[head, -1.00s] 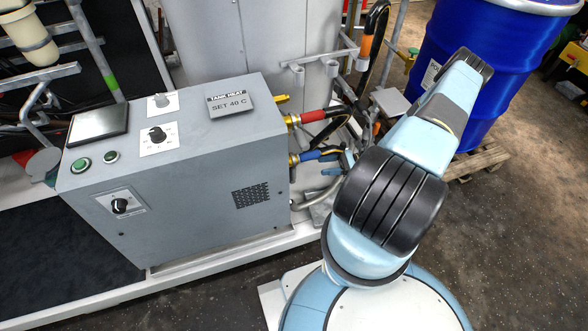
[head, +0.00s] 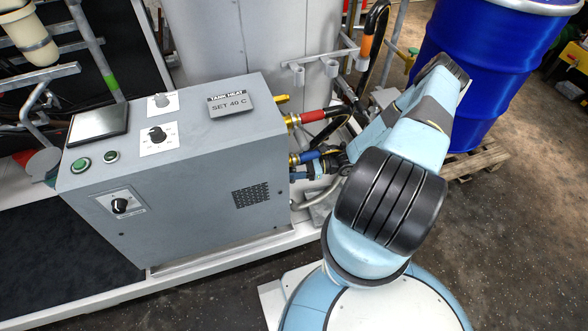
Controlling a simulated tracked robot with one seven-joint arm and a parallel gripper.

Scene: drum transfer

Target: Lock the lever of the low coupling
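The low coupling (head: 294,159) is a brass fitting low on the right side of the grey heater cabinet, with a blue-banded hose end (head: 309,155) at it. My gripper (head: 299,175) is at this coupling, just below the blue band. Its dark body covers the hose behind the band. The fingertips are small and partly hidden, so I cannot tell whether they are open or shut or touch anything. The coupling's lever cannot be made out.
The upper coupling with its red-banded hose (head: 312,116) sits just above my gripper. The grey cabinet (head: 190,185) stands close on the left. Pipes and a bracket (head: 318,66) are behind. A blue drum (head: 490,70) stands on a pallet at right.

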